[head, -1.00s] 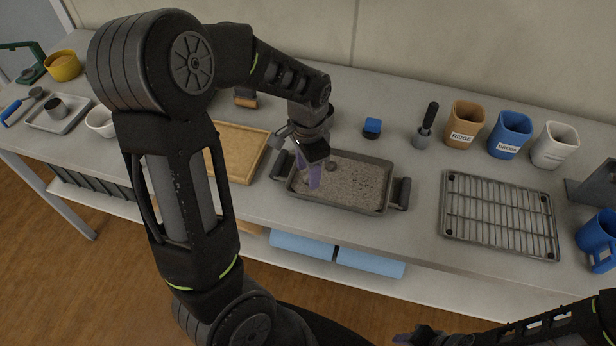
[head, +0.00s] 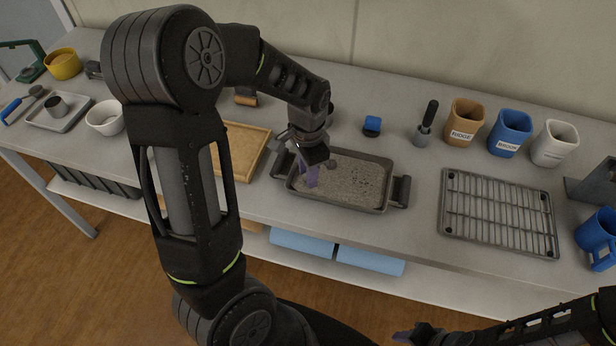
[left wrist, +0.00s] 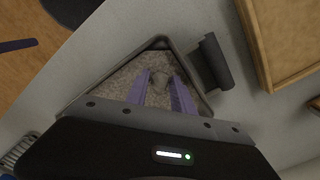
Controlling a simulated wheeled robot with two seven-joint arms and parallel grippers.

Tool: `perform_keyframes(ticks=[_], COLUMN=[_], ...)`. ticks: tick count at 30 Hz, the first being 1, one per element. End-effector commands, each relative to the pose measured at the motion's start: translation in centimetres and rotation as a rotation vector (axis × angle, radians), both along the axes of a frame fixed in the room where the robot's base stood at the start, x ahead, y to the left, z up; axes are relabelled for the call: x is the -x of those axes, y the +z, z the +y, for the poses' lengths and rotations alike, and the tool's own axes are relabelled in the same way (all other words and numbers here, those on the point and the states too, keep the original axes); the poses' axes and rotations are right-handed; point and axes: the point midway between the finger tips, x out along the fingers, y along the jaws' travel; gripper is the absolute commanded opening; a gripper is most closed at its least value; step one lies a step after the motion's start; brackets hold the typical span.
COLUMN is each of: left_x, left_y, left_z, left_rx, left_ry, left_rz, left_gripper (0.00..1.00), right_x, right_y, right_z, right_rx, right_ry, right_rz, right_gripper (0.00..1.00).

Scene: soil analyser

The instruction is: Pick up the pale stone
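A small greyish stone (left wrist: 160,82) lies on the grit in a grey tray with two side handles (head: 345,207). In the left wrist view it shows between the two purple fingertips of my left gripper (left wrist: 160,76), which are apart. I cannot tell whether either finger touches it. In the head view my left gripper (head: 313,176) points down over the left part of the tray, and a small grey lump (head: 331,163) shows close beside it. My right gripper (head: 412,336) is at the bottom edge, away from the tray; its fingers are not clear.
A wooden board (head: 243,150) lies left of the tray and a wire rack (head: 500,214) right of it. A blue-topped object (head: 372,126) and a black-handled tool (head: 427,122) stand behind. Tan (head: 465,121), blue (head: 510,133) and white cups (head: 554,144) stand at the back right.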

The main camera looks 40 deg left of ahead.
Motion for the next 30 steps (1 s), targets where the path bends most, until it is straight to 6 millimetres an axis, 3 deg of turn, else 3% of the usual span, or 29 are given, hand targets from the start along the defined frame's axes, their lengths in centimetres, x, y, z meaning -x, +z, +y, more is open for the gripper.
perform_keyframes(ticks=[10, 30], left_x=[0.0, 0.01], left_y=[0.0, 0.0], left_z=[0.0, 0.0], left_rx=[0.0, 0.0], left_ry=[0.0, 0.0], left_rz=[0.0, 0.0], left_gripper=[0.0, 0.0], right_x=[-0.01, -0.01], right_y=[0.0, 0.0], right_z=[0.0, 0.0], right_rx=[0.0, 0.0], right_ry=[0.0, 0.0], right_rz=[0.0, 0.0], right_gripper=[0.36, 0.36])
